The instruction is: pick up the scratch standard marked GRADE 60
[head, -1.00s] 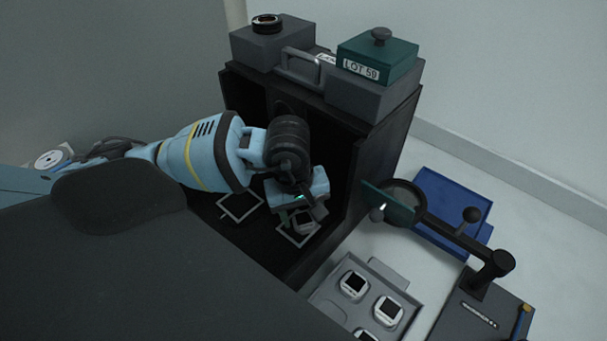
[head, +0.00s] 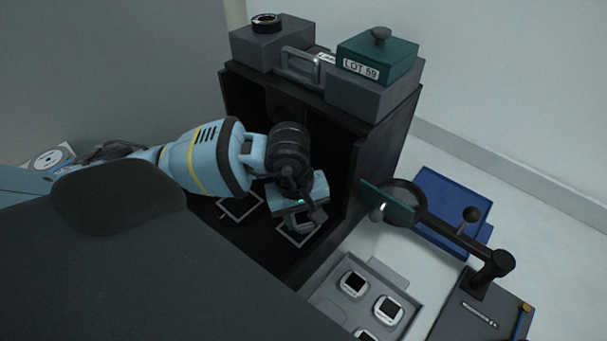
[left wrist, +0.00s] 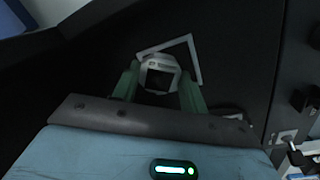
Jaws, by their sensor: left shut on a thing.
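A scratch standard (left wrist: 158,75), a small pale-framed piece with a dark window, sits between the two green fingers of my left gripper (left wrist: 160,88) in the left wrist view. Its marking is too small to read. My left gripper (head: 302,220) is shut on it, low inside the black open-fronted booth. In the head view the gripper mostly hides this standard. It is at a pale square outline (head: 299,240) on the booth floor. Whether it touches the floor I cannot tell. My right gripper is not in view.
A second square outline (head: 240,208) on the booth floor is empty. The booth wall (head: 372,165) stands close right of my gripper. A grey tray (head: 330,297) holds several similar standards outside. A magnifier on an arm (head: 447,235) and a green LOT 59 box (head: 378,58) are nearby.

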